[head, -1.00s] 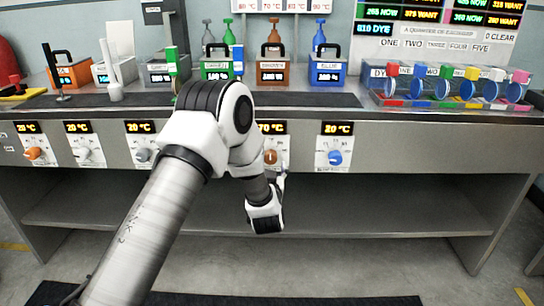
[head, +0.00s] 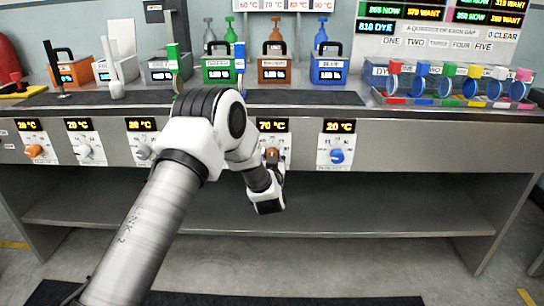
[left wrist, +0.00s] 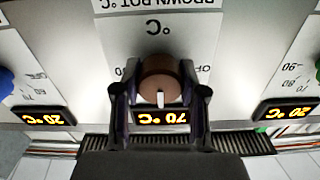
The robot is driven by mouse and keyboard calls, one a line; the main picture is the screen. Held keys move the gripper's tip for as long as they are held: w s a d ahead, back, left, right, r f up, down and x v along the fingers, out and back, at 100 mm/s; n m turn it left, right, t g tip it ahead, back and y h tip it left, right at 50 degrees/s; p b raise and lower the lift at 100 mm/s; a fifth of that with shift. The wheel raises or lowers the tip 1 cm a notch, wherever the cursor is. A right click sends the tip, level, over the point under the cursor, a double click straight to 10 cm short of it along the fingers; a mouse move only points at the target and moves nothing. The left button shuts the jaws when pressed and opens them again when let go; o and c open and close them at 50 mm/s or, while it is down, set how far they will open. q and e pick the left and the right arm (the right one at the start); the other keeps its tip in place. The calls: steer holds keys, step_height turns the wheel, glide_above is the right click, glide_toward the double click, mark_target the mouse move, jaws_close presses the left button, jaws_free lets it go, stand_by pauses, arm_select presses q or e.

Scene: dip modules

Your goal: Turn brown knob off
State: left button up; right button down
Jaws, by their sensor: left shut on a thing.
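The brown knob (head: 272,155) is on the bench front panel below a display (head: 273,126) reading 70 °C. In the left wrist view the knob (left wrist: 158,72) is upside down, between the two fingers of my left gripper (left wrist: 160,88), which is shut on it. The knob's white pointer mark faces its display (left wrist: 161,117), which reads 70 °C. An OFF mark shows partly beside the knob. In the head view my left gripper (head: 272,166) is at the knob, largely hidden by the wrist. My right gripper is not in view.
A blue knob (head: 337,156) with a 20 °C display is to the right. White (head: 84,151) and orange (head: 35,151) knobs are further left. Coloured pots, including the brown one (head: 274,70), stand on the bench. An open shelf (head: 380,221) is below.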

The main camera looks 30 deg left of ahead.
arm_select(q)
steer(key=shift+n, duration=0.3)
steer(key=n+b, duration=0.1)
steer(key=n, duration=0.2)
steer(key=n+b, duration=0.1)
steer(key=n, duration=0.3)
steer(key=shift+f, duration=0.1)
steer(key=n+b, duration=0.2)
steer(key=n, duration=0.2)
steer(key=shift+n, duration=0.3)
steer(key=shift+n+b, duration=1.1)
steer(key=shift+n, duration=0.7)
steer(key=shift+a, duration=0.1)
steer(key=o, duration=1.1)
steer(key=shift+o, duration=0.2)
